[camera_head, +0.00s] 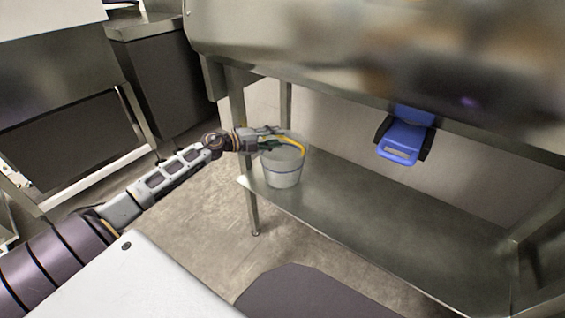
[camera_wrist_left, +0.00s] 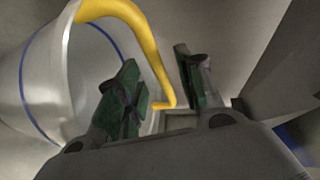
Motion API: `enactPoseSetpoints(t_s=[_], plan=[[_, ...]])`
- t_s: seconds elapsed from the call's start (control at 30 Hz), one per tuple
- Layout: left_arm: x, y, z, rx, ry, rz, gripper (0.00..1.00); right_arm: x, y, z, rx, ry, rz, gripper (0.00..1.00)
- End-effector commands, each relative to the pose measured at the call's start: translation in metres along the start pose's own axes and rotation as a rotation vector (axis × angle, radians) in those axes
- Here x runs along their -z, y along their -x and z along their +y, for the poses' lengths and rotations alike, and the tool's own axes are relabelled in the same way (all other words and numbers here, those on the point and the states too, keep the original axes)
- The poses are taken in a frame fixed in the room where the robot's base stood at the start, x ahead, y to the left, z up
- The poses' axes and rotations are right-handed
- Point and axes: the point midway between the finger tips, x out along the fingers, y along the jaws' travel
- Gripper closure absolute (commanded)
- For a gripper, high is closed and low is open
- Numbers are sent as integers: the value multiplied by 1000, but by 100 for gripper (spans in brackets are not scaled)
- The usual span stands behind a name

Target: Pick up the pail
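The pail (camera_head: 283,180) is whitish and translucent with a blue band, and stands upright on the metal lower shelf (camera_head: 390,225). Its yellow handle (camera_head: 292,142) arches over the rim. My left gripper (camera_head: 271,139) is at the rim, by the handle. In the left wrist view the pail (camera_wrist_left: 38,92) fills the left side, and the yellow handle (camera_wrist_left: 136,22) runs down between the two dark green finger pads of my left gripper (camera_wrist_left: 157,62). The fingers are apart, with a gap on the handle's right side. My right gripper is out of view.
A steel counter (camera_head: 340,92) overhangs the shelf. A blue device (camera_head: 402,140) hangs under its edge, right of the pail. A shelf leg (camera_head: 252,212) stands left of the pail. The shelf right of the pail is bare.

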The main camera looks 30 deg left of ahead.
Motion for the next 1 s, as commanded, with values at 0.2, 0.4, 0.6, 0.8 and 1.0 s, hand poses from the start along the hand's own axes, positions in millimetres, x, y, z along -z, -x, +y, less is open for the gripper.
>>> enactPoseSetpoints(t_s=[0.2, 0.4, 0.6, 0.8, 1.0], plan=[[-1, -13, 0, 1, 0, -1, 63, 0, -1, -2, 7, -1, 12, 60], [0, -23, 0, 1, 0, 0, 63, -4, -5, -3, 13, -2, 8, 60], [0, -26, 0, 0, 1, 0, 63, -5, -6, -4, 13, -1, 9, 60], [0, -26, 0, 0, 1, 0, 63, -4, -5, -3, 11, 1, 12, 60], [0, -26, 0, 0, 0, 0, 63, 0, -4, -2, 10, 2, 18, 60]])
